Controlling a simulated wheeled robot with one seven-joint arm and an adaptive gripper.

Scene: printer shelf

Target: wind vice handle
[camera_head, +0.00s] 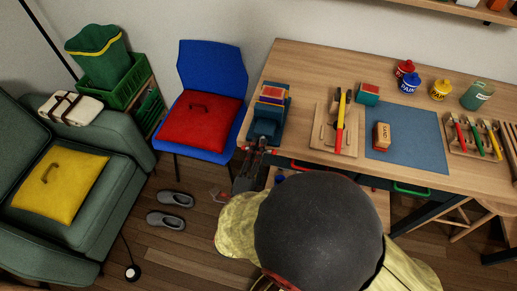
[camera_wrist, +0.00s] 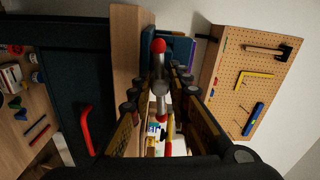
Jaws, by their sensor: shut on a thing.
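The blue-teal vice (camera_head: 268,118) stands at the left end of the wooden workbench, with a wood piece and an orange-red piece at its top. Its handle, a grey bar with red end knobs (camera_wrist: 158,46), stands nearly upright in the wrist view. My gripper (camera_head: 261,148) is at the vice's front, by the bench edge. In the wrist view my gripper (camera_wrist: 158,88) has a finger on either side of the handle and is shut on it. The teal vice body (camera_wrist: 182,48) shows behind. In the head view my arm and the gripper hide the handle.
The workbench (camera_head: 300,60) also holds a wooden board with tools (camera_head: 335,130), a blue mat (camera_head: 405,145), a sand box (camera_head: 382,135) and paint tins (camera_head: 409,84). A blue chair (camera_head: 212,68) with a red cushion stands left of the bench. Slippers (camera_head: 166,220) lie on the floor.

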